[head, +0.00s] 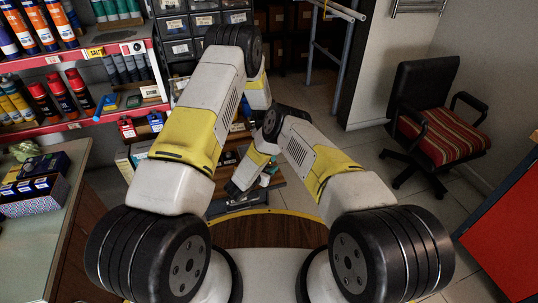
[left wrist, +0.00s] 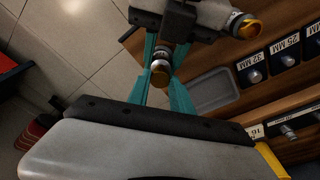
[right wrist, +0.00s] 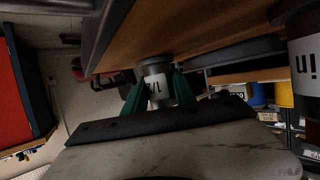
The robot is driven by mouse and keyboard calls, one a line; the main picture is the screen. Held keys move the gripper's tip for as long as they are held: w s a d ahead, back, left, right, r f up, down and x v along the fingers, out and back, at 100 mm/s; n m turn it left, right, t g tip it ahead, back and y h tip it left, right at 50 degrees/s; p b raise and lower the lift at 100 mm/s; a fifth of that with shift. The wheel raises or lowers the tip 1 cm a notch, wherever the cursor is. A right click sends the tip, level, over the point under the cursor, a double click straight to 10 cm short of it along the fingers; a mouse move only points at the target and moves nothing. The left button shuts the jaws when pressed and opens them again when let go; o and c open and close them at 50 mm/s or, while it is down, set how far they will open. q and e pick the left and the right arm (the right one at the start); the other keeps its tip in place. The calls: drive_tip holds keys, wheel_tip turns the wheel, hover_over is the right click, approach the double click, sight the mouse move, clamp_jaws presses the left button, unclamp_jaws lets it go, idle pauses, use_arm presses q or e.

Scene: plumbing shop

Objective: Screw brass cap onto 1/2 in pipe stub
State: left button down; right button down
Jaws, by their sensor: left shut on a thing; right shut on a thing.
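In the right wrist view, the teal fingers of my right gripper (right wrist: 158,88) are shut around a grey pipe stub (right wrist: 154,69) with a white, partly hidden label. In the head view, my right gripper (head: 236,188) is low near the shelving, and my arm hides the left one.
Another labelled stub with an amber end (left wrist: 245,25) sits close by. Size-marked bins (left wrist: 282,55) and a grey tray (left wrist: 212,88) lie to the right. A wooden edge (right wrist: 200,30) runs above the right gripper. A chair (head: 435,130) stands right on open floor.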

use_arm(q)
drive_tip(key=shift+f, duration=0.6)
